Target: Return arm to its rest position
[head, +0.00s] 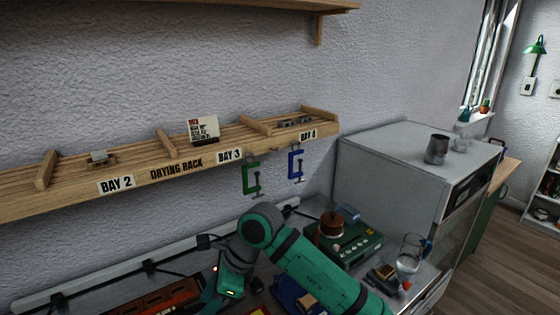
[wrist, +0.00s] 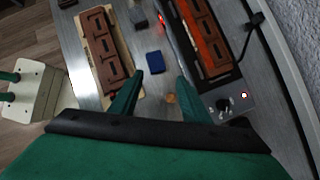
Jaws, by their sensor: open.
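My green arm (head: 315,275) reaches in from the bottom right of the head view, bends at a round joint, and points down over the metal bench.
A brown slotted part (wrist: 103,45) lies on a pale board at left; an orange-brown one (wrist: 205,42) sits in a dark device at right. A wooden drying rack (head: 60,190) with green (head: 251,178) and blue (head: 296,164) clamps spans the wall. A glass beaker (head: 410,254) stands at right.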

